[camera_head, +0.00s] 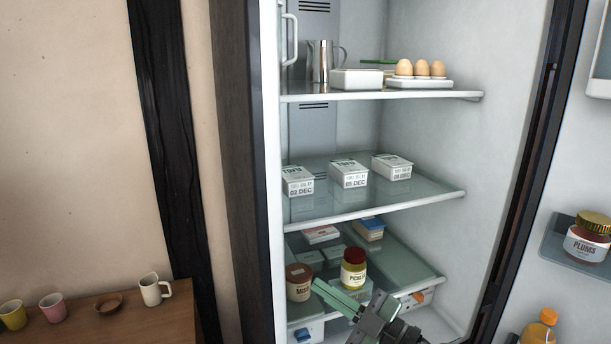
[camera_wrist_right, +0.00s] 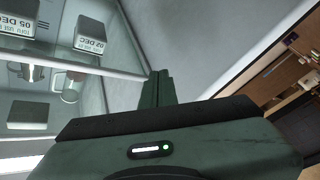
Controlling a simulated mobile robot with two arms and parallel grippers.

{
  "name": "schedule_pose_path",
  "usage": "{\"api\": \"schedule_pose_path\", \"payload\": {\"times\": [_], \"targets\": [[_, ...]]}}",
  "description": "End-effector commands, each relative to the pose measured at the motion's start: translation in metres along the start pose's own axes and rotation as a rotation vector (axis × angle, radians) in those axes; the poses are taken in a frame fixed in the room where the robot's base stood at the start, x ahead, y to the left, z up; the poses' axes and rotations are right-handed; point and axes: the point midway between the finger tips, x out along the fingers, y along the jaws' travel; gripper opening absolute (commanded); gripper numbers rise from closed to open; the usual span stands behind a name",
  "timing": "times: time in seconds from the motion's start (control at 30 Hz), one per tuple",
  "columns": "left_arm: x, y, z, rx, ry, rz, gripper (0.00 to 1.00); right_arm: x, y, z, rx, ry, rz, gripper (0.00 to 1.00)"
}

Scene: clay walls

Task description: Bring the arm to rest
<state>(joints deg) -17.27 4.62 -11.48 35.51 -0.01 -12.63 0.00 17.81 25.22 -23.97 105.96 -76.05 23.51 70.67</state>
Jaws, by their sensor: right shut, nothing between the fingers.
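My right gripper (camera_head: 322,288) comes up from the bottom of the head view, in front of the fridge's lowest visible shelf. Its pale green fingers point up and left and are shut with nothing between them. The fingertips appear beside the brown-lidded miso jar (camera_head: 299,284) and below the pickle jar (camera_head: 353,270); I cannot tell the depth gap. In the right wrist view the same closed dark green fingers (camera_wrist_right: 157,88) show over the fridge interior. My left gripper is not in view.
The middle shelf (camera_head: 330,215) holds three dated tofu boxes. The top shelf (camera_head: 440,96) holds a metal jug (camera_head: 321,62), a white box and eggs. The open door at right carries a plums jar (camera_head: 588,240). A wooden table (camera_head: 110,325) with cups stands at left.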

Motion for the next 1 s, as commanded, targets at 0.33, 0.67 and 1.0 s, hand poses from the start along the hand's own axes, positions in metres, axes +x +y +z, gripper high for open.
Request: {"api": "schedule_pose_path", "payload": {"times": [0.33, 0.67, 1.0], "targets": [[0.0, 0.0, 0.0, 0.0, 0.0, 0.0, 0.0, -0.129, 0.042, 0.065, 0.334, -0.45, 0.716, 0.0], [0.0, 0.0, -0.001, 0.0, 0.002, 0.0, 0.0, -0.285, -0.11, 0.119, 0.717, -1.24, 0.643, 0.0], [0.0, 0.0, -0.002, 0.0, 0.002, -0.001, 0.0, -0.351, -0.223, 0.073, 0.927, -1.584, 0.287, 0.0]]}}
